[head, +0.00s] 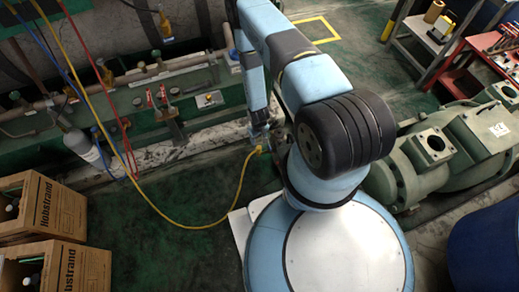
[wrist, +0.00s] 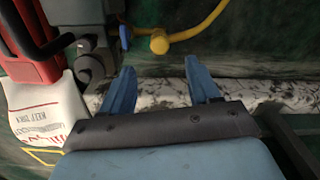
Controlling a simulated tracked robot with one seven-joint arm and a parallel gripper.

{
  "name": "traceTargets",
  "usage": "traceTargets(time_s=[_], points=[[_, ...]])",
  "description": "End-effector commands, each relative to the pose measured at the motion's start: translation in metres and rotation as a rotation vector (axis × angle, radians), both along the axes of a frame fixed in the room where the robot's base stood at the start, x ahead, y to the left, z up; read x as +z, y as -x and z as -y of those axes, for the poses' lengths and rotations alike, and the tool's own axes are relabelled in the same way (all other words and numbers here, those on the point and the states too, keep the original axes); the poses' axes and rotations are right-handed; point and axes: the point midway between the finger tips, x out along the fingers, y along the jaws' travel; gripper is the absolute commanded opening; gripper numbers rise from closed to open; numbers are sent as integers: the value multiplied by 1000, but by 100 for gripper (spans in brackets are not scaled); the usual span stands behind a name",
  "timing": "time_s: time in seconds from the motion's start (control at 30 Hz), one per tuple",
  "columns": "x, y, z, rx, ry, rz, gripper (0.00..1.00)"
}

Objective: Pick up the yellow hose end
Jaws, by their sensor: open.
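The yellow hose end (wrist: 158,42) is a rounded fitting with a blue part at its left. In the wrist view it lies just beyond my gripper (wrist: 166,75), whose two blue fingers are apart with nothing between them. The yellow hose (wrist: 205,24) runs from it to the upper right. In the head view, my gripper (head: 260,132) points down close to the hose end (head: 262,149), partly hidden by my arm. The hose (head: 235,195) droops from there in a loop and rises to the upper left.
A green bench with pipes and valves (head: 175,105) stands at the back left. Two cardboard boxes (head: 60,205) sit at the lower left, and a green compressor (head: 440,155) at the right. A red-handled tool and white tag (wrist: 40,110) show at left in the wrist view.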

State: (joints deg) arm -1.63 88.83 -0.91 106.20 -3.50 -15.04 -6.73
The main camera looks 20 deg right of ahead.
Motion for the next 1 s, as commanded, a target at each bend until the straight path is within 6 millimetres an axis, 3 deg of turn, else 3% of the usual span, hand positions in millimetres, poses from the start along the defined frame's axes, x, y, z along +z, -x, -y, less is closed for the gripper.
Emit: traceTargets(time_s=[0.2, 0.53, 0.8, 1.0], points=[[-32, 0, 0, 0, 0, 0, 61], [-52, 0, 0, -1, 0, 0, 61], [-85, 1, 1, -1, 0, 0, 61], [-98, 0, 1, -1, 0, 0, 61]])
